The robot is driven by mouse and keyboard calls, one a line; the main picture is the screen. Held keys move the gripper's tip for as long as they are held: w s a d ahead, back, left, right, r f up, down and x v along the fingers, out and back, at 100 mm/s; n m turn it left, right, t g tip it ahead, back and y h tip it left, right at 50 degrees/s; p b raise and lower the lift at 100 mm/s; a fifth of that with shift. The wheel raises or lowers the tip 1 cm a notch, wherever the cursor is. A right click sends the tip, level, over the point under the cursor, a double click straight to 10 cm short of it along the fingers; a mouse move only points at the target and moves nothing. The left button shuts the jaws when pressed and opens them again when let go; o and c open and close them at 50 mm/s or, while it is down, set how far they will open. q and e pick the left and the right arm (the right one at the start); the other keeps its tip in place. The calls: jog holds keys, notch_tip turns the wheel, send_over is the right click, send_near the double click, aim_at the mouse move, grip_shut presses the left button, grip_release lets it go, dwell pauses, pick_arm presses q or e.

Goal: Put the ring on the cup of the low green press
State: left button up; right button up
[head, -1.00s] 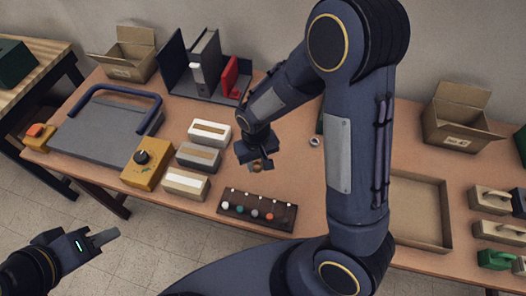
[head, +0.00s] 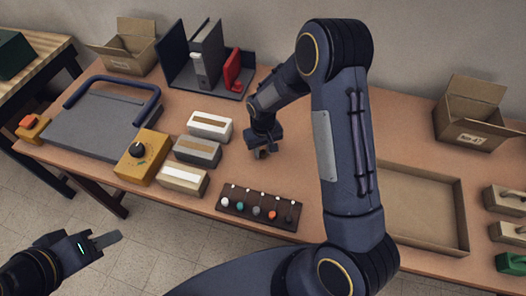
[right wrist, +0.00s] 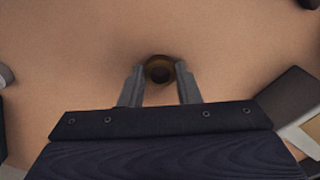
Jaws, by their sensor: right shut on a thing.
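A small brown, brass-like ring (right wrist: 159,69) with a dark centre shows between the two fingertips of my right gripper (right wrist: 160,80) in the right wrist view. In the head view my right gripper (head: 262,152) points down over the middle of the table, shut on the ring, which is hardly visible there. I cannot clearly make out the low green press or its cup; my right arm hides the table behind it. A green handled object (head: 512,263) sits at the right edge. My left gripper (head: 104,240) is at lower left, off the table; its jaw opening is unclear.
A dark rack with coloured knobs (head: 258,208) lies in front of my right gripper. Several pale blocks (head: 197,152) and a yellow box with a black knob (head: 142,157) stand to its left. A shallow tray (head: 425,243) and an open carton (head: 470,112) are at right.

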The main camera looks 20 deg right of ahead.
jog(key=shift+r, duration=0.1)
jog(key=o, duration=0.5)
jog(key=shift+f, duration=0.2)
jog(key=o, duration=0.4)
jog(key=shift+o, duration=0.2)
